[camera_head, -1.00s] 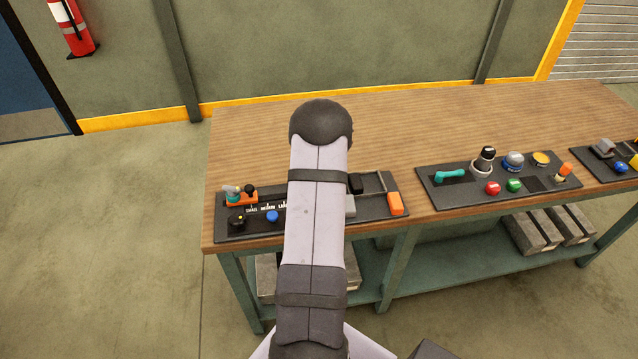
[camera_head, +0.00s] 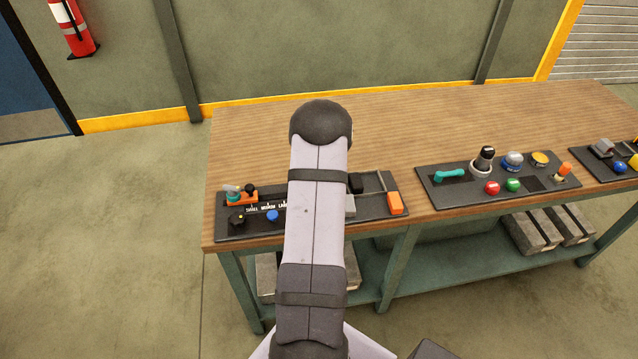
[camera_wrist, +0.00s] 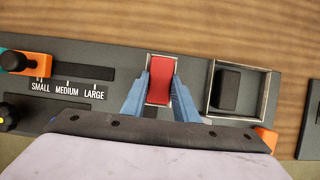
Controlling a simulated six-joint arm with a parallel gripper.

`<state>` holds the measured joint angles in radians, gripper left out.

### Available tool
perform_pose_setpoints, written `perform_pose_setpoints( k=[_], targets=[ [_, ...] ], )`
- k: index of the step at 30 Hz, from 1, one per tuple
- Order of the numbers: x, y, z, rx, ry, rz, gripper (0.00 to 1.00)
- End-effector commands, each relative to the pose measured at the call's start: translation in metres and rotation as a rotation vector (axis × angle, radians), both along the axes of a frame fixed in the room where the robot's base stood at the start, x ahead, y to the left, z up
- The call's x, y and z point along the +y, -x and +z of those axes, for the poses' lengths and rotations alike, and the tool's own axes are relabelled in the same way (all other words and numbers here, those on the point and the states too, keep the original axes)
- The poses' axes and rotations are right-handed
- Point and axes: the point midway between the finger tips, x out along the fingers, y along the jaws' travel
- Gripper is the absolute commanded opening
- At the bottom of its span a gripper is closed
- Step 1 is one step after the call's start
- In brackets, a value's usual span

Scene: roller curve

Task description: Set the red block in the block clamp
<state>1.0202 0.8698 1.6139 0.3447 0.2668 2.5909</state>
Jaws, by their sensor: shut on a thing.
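The red block (camera_wrist: 161,83) stands between the two blue fingers of my gripper (camera_wrist: 161,90) in the wrist view. My gripper is shut on it. A thin pale metal rim (camera_wrist: 150,58) shows around the far end of the block; I cannot tell how deep the block sits there. To its right is a square metal frame (camera_wrist: 210,88) with a black block (camera_wrist: 229,90) inside. I cannot tell for sure which fixture is the block clamp. In the head view my arm hides the red block and the fingers.
Left of the block are a slider track with SMALL, MEDIUM, LARGE labels (camera_wrist: 67,90), an orange piece (camera_wrist: 38,65) and a black knob (camera_wrist: 6,118). An orange part (camera_head: 395,202) is at the panel's right end. Another control panel (camera_head: 440,198) lies further right. The tabletop behind is clear.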

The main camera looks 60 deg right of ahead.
Motion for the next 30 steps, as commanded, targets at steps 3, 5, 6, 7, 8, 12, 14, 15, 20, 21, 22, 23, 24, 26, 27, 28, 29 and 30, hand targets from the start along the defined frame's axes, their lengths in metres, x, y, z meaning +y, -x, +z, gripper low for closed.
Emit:
perform_pose_setpoints(
  k=[3,5,6,7,8,12,14,15,20,21,22,23,24,26,27,28,29,30],
  targets=[
    [0.01,0.0079,-0.0211,0.022,-0.029,0.003,0.04],
    [0.0101,0.008,-0.0222,0.022,-0.029,0.003,0.04],
    [0.01,0.008,-0.023,0.022,-0.029,0.003,0.04],
    [0.01,0.008,-0.0235,0.022,-0.029,0.003,0.04],
    [0.01,0.008,-0.0241,0.021,-0.028,0.003,0.04],
    [0.0099,0.0081,-0.0267,0.021,-0.028,0.003,0.04],
    [0.0099,0.0082,-0.0276,0.022,-0.028,0.003,0.04],
    [0.0098,0.0082,-0.0282,0.021,-0.027,0.004,0.04],
    [0.0096,0.0084,-0.0289,0.021,-0.027,0.004,0.04],
    [0.0096,0.0083,-0.029,0.021,-0.027,0.004,0.04],
    [0.0096,0.0083,-0.029,0.021,-0.027,0.004,0.04],
    [0.0095,0.0084,-0.029,0.021,-0.027,0.004,0.04],
    [0.0095,0.0084,-0.0291,0.021,-0.027,0.004,0.04],
    [0.0095,0.0085,-0.0291,0.022,-0.026,0.003,0.04],
    [0.0095,0.0085,-0.0292,0.022,-0.026,0.003,0.04],
    [0.0095,0.0085,-0.0292,0.022,-0.026,0.003,0.29],
    [0.0095,0.0085,-0.0292,0.022,-0.026,0.003,0.36],
    [0.0095,0.0085,-0.0292,0.022,-0.026,0.003,0.46]
  ],
)
